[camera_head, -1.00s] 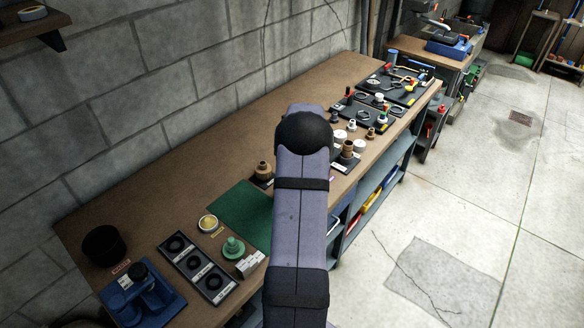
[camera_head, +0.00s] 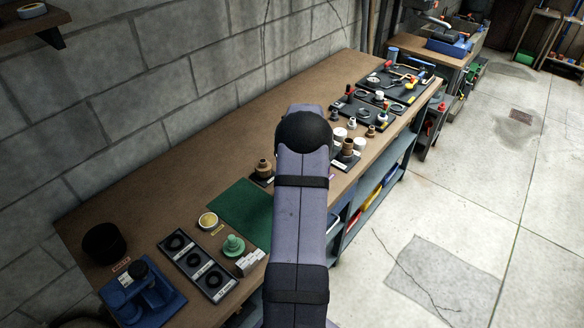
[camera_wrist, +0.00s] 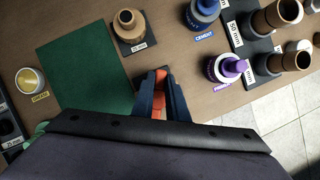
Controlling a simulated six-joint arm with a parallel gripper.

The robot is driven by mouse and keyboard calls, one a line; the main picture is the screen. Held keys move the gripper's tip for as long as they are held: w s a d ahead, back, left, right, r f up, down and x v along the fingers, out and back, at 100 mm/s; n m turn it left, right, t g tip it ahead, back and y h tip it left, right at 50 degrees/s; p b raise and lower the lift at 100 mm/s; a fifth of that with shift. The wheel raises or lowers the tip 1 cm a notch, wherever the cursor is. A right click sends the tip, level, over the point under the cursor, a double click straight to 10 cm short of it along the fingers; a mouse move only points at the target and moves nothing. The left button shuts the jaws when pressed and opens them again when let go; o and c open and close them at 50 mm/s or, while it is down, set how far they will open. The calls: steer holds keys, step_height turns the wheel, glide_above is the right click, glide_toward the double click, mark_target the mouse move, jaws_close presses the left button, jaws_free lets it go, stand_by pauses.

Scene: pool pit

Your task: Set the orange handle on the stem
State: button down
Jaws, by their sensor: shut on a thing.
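My gripper (camera_wrist: 161,100) is shut on the orange handle (camera_wrist: 159,84), seen in the wrist view between the dark blue fingers. The fingers cover much of the handle. It is over the brown bench, just right of the green mat (camera_wrist: 85,70). A small dark block shows close beside the handle; I cannot tell whether they touch. I cannot make out the stem for certain. In the head view my own arm hides the gripper and handle.
A tan fitting (camera_wrist: 129,24) stands on a dark plate beyond the gripper. A blue cement can (camera_wrist: 203,12), a purple-labelled can (camera_wrist: 225,68) and brown pipe pieces (camera_wrist: 283,12) stand to the right. A yellow-topped tin (camera_wrist: 30,80) is left. The bench edge lies right.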

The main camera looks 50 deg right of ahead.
steer(key=shift+f, duration=0.1)
steer(key=c, duration=1.3)
jaws_free()
steer(key=shift+r, duration=0.2)
steer(key=shift+r+p, duration=3.8)
steer(key=shift+r, duration=0.05)
